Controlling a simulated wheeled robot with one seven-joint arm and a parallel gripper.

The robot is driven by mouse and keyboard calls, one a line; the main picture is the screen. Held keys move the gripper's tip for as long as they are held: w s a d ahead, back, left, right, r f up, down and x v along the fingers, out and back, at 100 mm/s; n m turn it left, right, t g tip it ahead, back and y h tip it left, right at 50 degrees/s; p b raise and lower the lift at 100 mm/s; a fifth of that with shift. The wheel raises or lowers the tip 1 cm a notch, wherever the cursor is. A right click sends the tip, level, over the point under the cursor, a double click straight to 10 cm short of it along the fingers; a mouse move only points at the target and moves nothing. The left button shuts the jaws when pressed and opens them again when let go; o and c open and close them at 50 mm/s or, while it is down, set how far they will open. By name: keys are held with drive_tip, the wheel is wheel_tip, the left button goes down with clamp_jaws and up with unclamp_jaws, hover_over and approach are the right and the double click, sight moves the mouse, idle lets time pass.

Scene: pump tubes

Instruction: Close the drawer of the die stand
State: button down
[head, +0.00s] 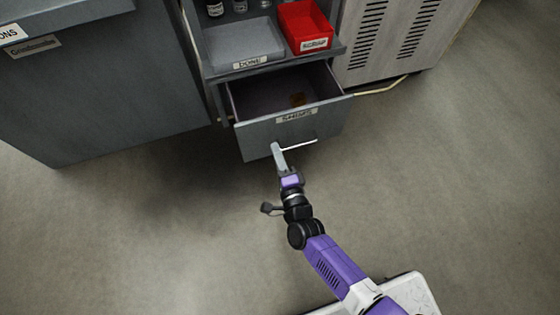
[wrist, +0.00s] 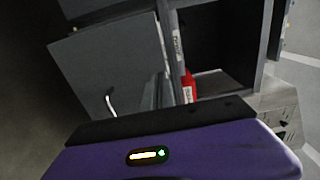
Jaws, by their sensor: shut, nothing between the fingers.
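The die stand's drawer (head: 258,136) is pulled open in the head view, its grey front bearing a "SHIMS" label (head: 297,116). A light bar handle (head: 299,145) runs along the lower part of the drawer front. My gripper (head: 276,147) is shut and empty, its tip at the drawer front by the left end of the handle. I cannot tell whether it touches. The wrist view shows the drawer front (wrist: 100,60) tilted, with its curved handle (wrist: 110,104). My fingertips are not clear there.
Above the drawer, the stand's shelf holds a grey "DONE" tray (head: 243,45) and a red bin (head: 305,26). A dark grey cabinet (head: 100,85) stands at left and a vented grey cabinet (head: 395,40) at right. A cable (head: 380,90) runs behind the drawer. The floor in front is clear.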

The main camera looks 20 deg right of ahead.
sight(266, 122)
drive_tip(key=w+b, duration=0.2)
drive_tip(key=w, duration=0.6)
drive_tip(key=shift+w, duration=0.1)
